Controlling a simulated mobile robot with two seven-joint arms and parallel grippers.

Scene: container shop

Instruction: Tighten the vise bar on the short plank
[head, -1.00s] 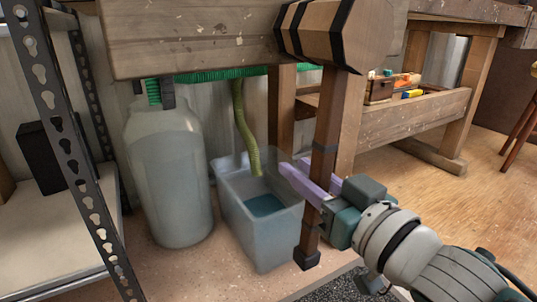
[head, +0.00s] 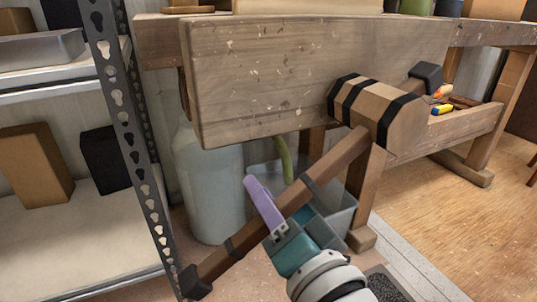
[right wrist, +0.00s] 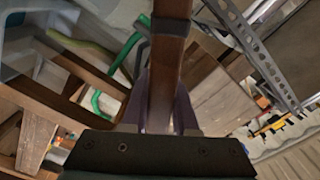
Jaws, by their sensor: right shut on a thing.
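The vise bar (head: 335,160) is a long brown wooden rod with black bands and black end caps. It passes through the banded wooden vise head (head: 375,105) and slants from lower left to upper right. My right gripper (head: 268,205), with lilac fingers, is shut on the lower part of the bar. In the right wrist view the bar (right wrist: 167,70) runs between the two fingers. The vise's broad wooden jaw (head: 265,80) fills the upper middle. A wooden piece (head: 290,7) shows above it; I cannot tell whether it is the short plank. My left gripper is not in view.
A metal shelf post (head: 130,130) stands left of the bar's lower end. A cloudy jug (head: 210,190) and a bluish tub (head: 340,212) stand behind the bar under the bench. Open wooden floor (head: 425,220) lies to the right.

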